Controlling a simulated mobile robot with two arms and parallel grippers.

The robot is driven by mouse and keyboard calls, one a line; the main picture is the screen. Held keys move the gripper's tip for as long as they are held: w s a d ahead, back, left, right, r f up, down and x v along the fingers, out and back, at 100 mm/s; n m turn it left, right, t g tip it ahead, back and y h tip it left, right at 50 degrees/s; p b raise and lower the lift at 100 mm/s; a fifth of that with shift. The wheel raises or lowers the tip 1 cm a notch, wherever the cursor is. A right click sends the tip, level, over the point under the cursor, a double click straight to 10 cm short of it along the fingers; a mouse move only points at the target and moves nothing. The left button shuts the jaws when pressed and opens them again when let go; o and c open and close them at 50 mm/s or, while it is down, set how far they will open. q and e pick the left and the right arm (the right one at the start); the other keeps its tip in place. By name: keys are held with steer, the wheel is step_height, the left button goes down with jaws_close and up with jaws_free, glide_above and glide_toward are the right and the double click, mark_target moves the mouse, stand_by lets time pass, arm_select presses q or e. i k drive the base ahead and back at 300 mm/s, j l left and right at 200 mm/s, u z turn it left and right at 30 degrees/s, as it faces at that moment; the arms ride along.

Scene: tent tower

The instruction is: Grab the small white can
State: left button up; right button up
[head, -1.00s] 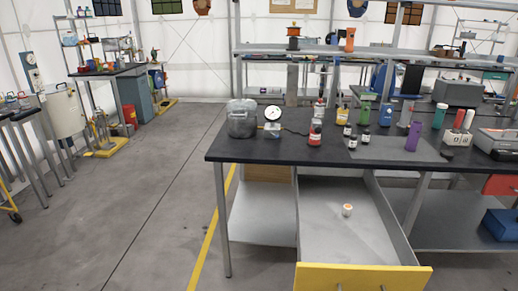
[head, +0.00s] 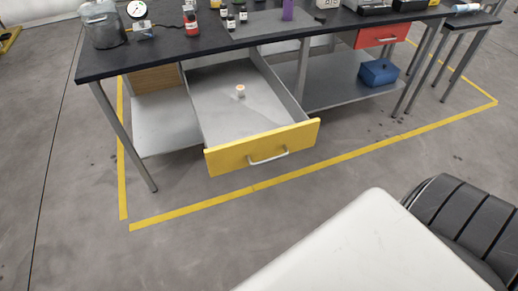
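A small white can (head: 240,91) with an orange-toned top stands upright inside an open drawer (head: 220,121). The drawer has a grey interior and a yellow front with a metal handle. It is pulled out from under the black-topped workbench (head: 161,56). The can is alone in the drawer, toward its middle. Neither of my grippers shows in the head view, and nothing touches the can.
On the bench stand a metal pot (head: 102,25), a dial gauge (head: 137,10), a red bottle (head: 191,23) and several small bottles. A blue box (head: 378,73) sits on the lower shelf, below a red drawer (head: 381,35). The floor before the drawer is clear.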

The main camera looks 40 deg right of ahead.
mark_target(241, 89)
steer(key=i+j, duration=0.1)
steer(key=i, duration=0.4)
steer(key=i+j, duration=0.1)
steer(key=i, duration=0.4)
